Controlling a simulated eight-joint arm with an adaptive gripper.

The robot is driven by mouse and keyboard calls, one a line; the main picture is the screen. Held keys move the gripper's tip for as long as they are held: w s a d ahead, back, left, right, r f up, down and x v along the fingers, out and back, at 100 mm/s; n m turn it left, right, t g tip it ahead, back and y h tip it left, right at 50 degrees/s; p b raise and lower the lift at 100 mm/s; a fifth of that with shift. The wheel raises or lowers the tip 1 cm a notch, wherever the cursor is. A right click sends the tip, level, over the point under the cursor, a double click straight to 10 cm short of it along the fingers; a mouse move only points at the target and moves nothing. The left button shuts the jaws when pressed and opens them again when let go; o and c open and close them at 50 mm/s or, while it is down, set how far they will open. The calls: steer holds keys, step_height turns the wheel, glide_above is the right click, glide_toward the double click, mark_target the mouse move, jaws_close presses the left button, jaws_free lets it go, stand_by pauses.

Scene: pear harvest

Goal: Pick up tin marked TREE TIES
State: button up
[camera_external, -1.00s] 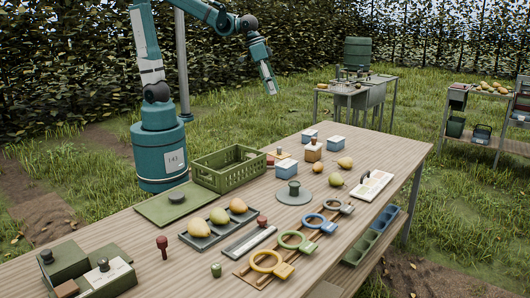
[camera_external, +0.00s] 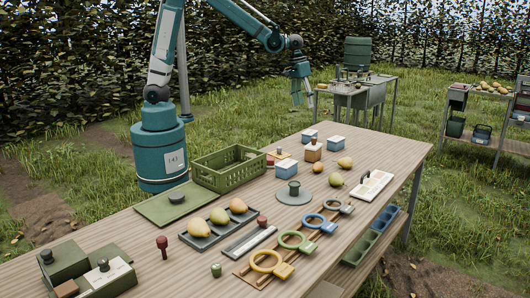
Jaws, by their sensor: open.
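Several small tins stand on the wooden table: a blue one with a white lid at the back (camera_external: 310,136), another to its right (camera_external: 336,144), and a larger blue one (camera_external: 286,169) nearer the crate. Their markings are too small to read, so I cannot tell which is marked TREE TIES. My gripper (camera_external: 302,101) is open and empty, pointing down. In the picture it appears above the back blue tins, clear of the table.
A green crate (camera_external: 228,172) stands at the table's left edge. Grass surrounds the table.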

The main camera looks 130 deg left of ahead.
steer(key=s+a+f+n+g, duration=0.1)
steer(key=s+a+f+n, duration=0.1)
steer(key=a+f, duration=0.3)
steer(key=s+a+f+n, duration=0.15)
steer(key=a+f, duration=0.25)
steer(key=a, duration=0.4)
steer(key=n+h, duration=0.1)
steer(key=n, duration=0.1)
glide_above(310, 132)
steer(key=shift+g, duration=0.3)
steer(key=f, duration=0.9)
steer(key=shift+s+a+f, duration=0.1)
steer(key=shift+s+f, duration=0.15)
steer(key=shift+f, duration=0.05)
steer(key=shift+f, duration=1.3)
steer(key=shift+f, duration=0.1)
steer(key=shift+w+f+b, duration=0.1)
steer(key=shift+f+b, duration=0.2)
steer(key=shift+f, duration=2.2)
